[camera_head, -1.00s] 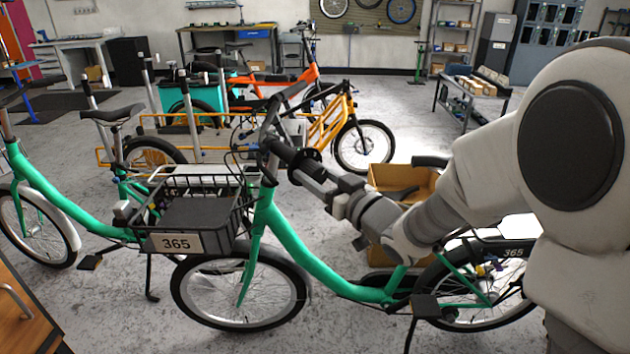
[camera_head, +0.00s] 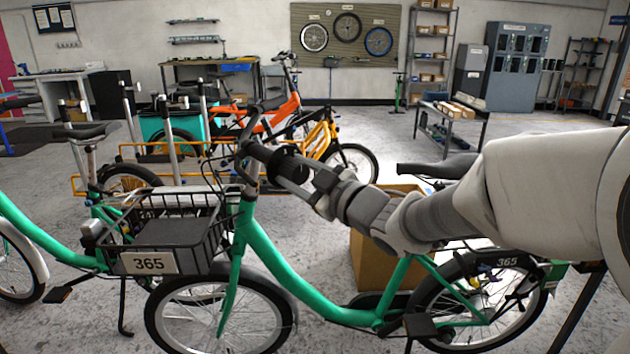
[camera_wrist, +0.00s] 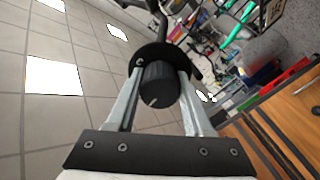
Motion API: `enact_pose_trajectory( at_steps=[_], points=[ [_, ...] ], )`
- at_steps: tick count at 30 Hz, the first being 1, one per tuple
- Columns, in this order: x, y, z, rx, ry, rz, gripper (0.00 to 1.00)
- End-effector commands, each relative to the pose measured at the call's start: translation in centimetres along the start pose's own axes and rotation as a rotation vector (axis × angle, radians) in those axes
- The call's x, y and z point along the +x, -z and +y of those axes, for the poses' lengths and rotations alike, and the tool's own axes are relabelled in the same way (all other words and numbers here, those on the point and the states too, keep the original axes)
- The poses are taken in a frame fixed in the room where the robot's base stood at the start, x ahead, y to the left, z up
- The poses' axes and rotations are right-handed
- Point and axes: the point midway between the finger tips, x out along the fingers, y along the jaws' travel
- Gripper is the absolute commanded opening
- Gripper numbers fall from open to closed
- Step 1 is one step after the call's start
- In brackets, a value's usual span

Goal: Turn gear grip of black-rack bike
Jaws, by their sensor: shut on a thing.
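The green bike (camera_head: 270,245) numbered 365 stands side-on in the head view, with a black front basket (camera_head: 195,250) and a black rear rack over its back wheel. Its black gear grip (camera_head: 256,151) is at the near end of the handlebar. My gripper (camera_head: 278,163) reaches it from the right. In the wrist view the two pale fingers of my gripper (camera_wrist: 160,84) lie on either side of the dark ribbed grip (camera_wrist: 157,88) and are shut on it. A round black disc sits just behind the grip. A pale mark shows on the grip's end.
Another green bike (camera_head: 50,235) stands close at the left. Orange and yellow cargo bikes (camera_head: 330,140) stand behind. A cardboard box (camera_head: 365,255) is on the floor behind the bike frame. Open floor lies at the back right.

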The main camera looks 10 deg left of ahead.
Motion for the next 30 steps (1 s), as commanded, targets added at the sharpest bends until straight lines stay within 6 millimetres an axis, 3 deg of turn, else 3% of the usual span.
enact_pose_trajectory(
  at_steps=[15, 16, 18, 21, 30],
  points=[
    [-0.03, -0.12, -0.04, -0.024, 0.001, -0.003, 0.0],
    [-0.03, -0.12, -0.04, -0.024, 0.001, -0.003, 0.53],
    [-0.03, -0.11, -0.04, -0.023, 0.001, -0.003, 0.66],
    [-0.02, -0.09, -0.02, -0.023, 0.001, -0.002, 0.81],
    [-0.13, -0.03, 0.03, -0.022, 0.0, -0.001, 0.81]
  ],
)
